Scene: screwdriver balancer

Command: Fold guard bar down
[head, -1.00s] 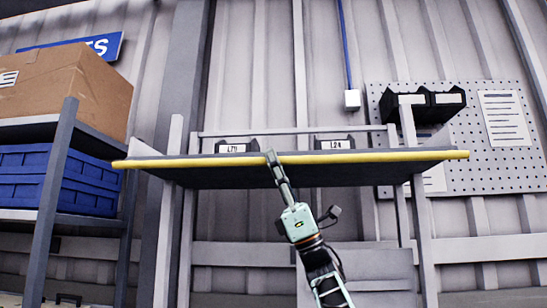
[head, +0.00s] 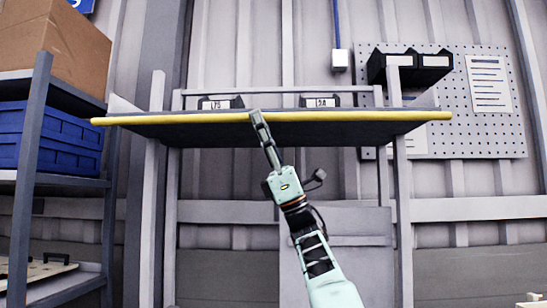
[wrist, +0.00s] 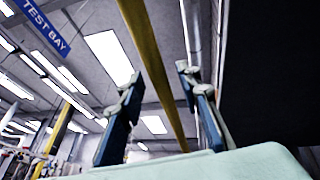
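The guard bar (head: 350,115) is a long yellow bar along the front edge of a dark shelf board (head: 330,132), level and raised in the head view. My gripper (head: 257,117) reaches up from below to the bar, left of its middle. In the wrist view, the yellow bar (wrist: 158,70) runs between the two fingers of my gripper (wrist: 160,72). The fingers stand apart with gaps on both sides of the bar, so the gripper looks open around or just below it. Contact cannot be told.
Two labelled black bins (head: 320,100) sit behind the bar. Grey uprights (head: 404,220) flank the space below the board. A rack with a blue crate (head: 45,140) and a cardboard box (head: 60,45) stands at left. A pegboard (head: 500,130) hangs at right.

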